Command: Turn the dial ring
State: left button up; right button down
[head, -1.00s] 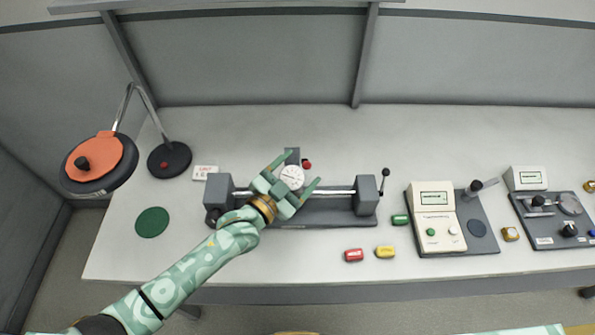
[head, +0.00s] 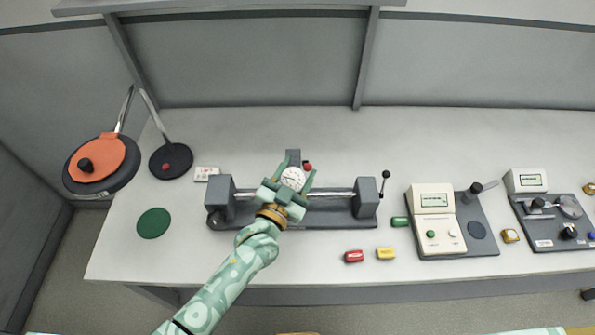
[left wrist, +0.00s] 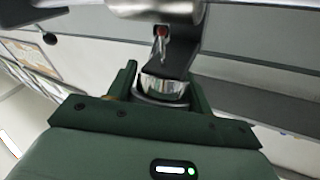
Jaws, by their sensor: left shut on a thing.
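The dial gauge (head: 292,178) has a round white face with a ring around it and stands on a grey bench fixture (head: 335,217). My left gripper (head: 298,170) has a green finger on each side of the dial and is shut on its ring. In the left wrist view the silvery rim of the dial (left wrist: 165,87) shows between the green fingers of my left gripper (left wrist: 160,82), while its face is hidden. My right gripper is not in view.
A beige instrument (head: 436,218) stands farther right. An orange-topped disc (head: 100,160) is at the left. The table's back is clear.

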pick_arm(q)
jog(key=o, duration=1)
jog(key=p+v, duration=0.1)
jog(key=v, duration=1.5)
jog(key=shift+s, duration=0.2)
